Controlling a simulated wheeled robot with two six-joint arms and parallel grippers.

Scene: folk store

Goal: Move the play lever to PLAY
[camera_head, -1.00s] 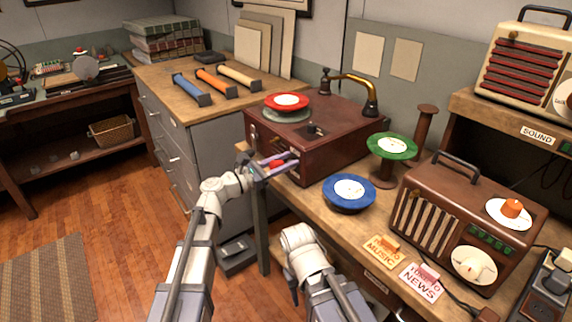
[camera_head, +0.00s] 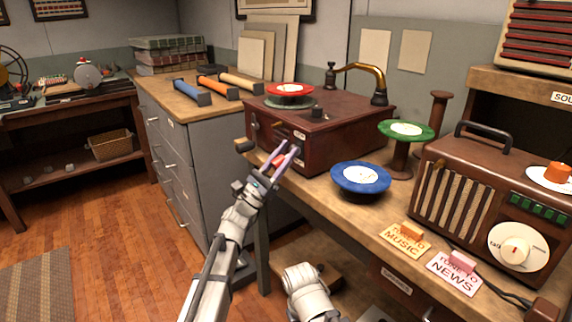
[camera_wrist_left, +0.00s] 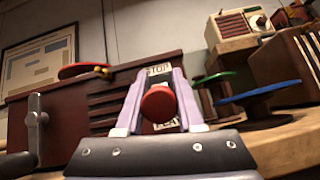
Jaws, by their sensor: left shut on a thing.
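The record player is a brown wooden box (camera_head: 330,128) on the bench, with a red disc (camera_head: 290,89) on its turntable. My left gripper (camera_head: 286,153) is at its front face, with the pale purple fingers pointing at it. In the left wrist view, the play lever's round red knob (camera_wrist_left: 159,104) sits between the fingers of my left gripper (camera_wrist_left: 159,82), which is shut on it. A STOP label (camera_wrist_left: 159,70) shows above the knob. A second label below is mostly hidden by the knob and gripper. My right gripper is out of view.
A blue disc (camera_head: 360,178) and a green disc on a stand (camera_head: 406,131) are right of the player. A brown radio (camera_head: 490,205) and the MUSIC (camera_head: 404,240) and NEWS (camera_head: 454,273) cards are farther right. A crank handle (camera_wrist_left: 36,120) is left of the gripper.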

